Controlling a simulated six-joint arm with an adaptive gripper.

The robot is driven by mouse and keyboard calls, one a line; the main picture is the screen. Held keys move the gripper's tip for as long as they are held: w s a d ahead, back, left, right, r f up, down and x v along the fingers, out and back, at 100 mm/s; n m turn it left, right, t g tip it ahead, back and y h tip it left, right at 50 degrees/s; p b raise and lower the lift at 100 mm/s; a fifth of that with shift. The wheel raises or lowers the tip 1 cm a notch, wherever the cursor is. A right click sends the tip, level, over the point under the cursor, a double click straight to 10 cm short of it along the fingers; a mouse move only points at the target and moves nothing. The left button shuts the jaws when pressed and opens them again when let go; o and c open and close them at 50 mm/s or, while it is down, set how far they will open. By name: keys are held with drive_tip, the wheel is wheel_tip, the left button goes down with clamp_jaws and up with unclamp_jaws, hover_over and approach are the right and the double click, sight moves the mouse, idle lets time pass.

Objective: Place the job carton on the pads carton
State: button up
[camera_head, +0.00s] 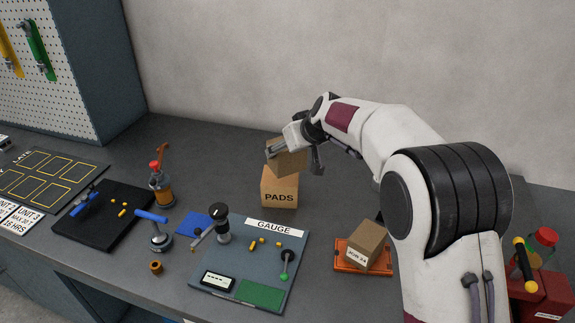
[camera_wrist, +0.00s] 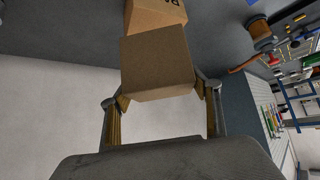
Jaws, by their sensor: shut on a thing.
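My gripper (camera_head: 293,153) is shut on a plain brown carton (camera_head: 291,164), with one finger on each side. In the wrist view the held carton (camera_wrist: 158,62) sits between the fingertips (camera_wrist: 162,96), and no label shows on it. The pads carton (camera_head: 279,188), marked PADS, stands upright on the bench directly below. It also shows behind the held carton in the wrist view (camera_wrist: 154,16). The held carton hides much of its top, and I cannot tell whether the two touch. The held carton looks slightly turned against the pads carton.
Another brown carton (camera_head: 366,243), its label seeming to start with JOB, lies tilted on an orange tray (camera_head: 345,264). A GAUGE board (camera_head: 212,268) with small tools is in front. The bench right behind the pads carton is clear.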

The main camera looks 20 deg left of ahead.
sight(293, 161)
drive_tip(key=shift+f, duration=0.95)
drive_tip(key=shift+f, duration=1.85)
drive_tip(key=shift+f, duration=0.15)
drive_tip(key=o, duration=1.3)
drive_tip(key=shift+v, duration=6.1)
